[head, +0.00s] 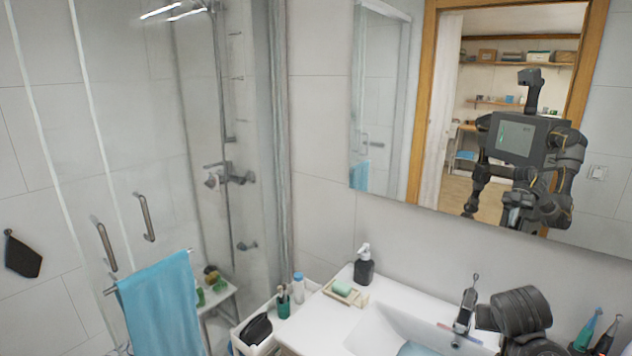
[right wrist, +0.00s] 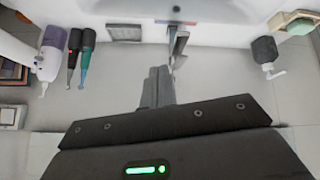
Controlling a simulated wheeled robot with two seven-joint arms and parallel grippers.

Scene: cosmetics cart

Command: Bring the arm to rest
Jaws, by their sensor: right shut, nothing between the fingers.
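My right arm (head: 520,312) shows as dark links at the lower right of the head view, in front of the washbasin. Its gripper is not clear there. In the right wrist view my right gripper (right wrist: 158,72) is shut and empty, its narrow grey fingers together. The fingertips appear close to the basin tap (right wrist: 179,44); I cannot tell whether they touch it. My left arm and gripper do not show directly. The mirror (head: 390,120) reflects my dark body, arms and head, too small to read the grippers.
The tap (head: 466,308) rises behind the basin (head: 385,328). A dark soap dispenser (head: 364,266) and a green soap on a dish (head: 343,289) stand left of it. Toothbrushes (head: 588,330) stand at the right. A blue towel (head: 160,305) hangs at the left.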

